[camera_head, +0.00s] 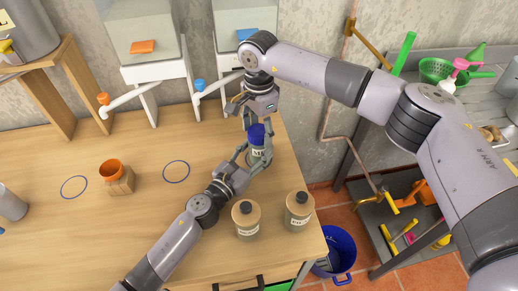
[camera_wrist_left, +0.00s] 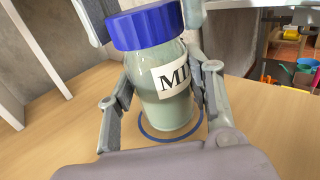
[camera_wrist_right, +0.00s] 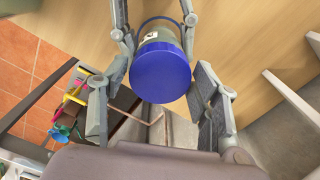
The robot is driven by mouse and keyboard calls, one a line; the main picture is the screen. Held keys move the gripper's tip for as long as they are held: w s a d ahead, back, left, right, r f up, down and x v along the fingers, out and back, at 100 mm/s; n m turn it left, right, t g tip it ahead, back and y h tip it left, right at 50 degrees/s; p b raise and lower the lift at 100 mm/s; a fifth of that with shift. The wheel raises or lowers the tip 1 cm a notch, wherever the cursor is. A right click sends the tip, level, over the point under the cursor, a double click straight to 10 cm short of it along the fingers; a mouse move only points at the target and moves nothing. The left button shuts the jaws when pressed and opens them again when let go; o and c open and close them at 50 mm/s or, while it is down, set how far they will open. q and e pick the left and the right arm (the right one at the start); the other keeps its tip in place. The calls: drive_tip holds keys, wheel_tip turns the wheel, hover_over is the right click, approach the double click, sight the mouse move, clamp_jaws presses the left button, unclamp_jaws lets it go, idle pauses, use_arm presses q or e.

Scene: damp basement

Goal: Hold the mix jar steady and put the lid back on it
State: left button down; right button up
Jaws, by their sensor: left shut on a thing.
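The mix jar (camera_head: 257,154), clear with pale green contents and a label reading "MI…", stands upright on the worktable. My left gripper (camera_head: 246,157) is shut on its body from both sides; the jar also shows in the left wrist view (camera_wrist_left: 165,85). The blue lid (camera_head: 256,132) sits level on the jar's mouth; it also shows in the left wrist view (camera_wrist_left: 146,30) and the right wrist view (camera_wrist_right: 160,72). My right gripper (camera_head: 257,115) is above the lid, its fingers spread on either side. I see gaps between these fingers and the lid.
A blue ring (camera_wrist_left: 165,130) surrounds the jar's base on the table (camera_head: 140,235). Two labelled bottles with black caps (camera_head: 246,220) (camera_head: 299,211) stand near the front right. An orange cup on a wooden block (camera_head: 121,183) stands left. A blue bucket (camera_head: 335,252) is on the floor.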

drive_tip(key=c, duration=1)
drive_tip(key=shift+o, duration=0.2)
drive_tip(key=m, duration=1.8)
drive_tip(key=shift+m, duration=0.4)
drive_tip(key=o, duration=1.3)
drive_tip(key=shift+o, duration=0.2)
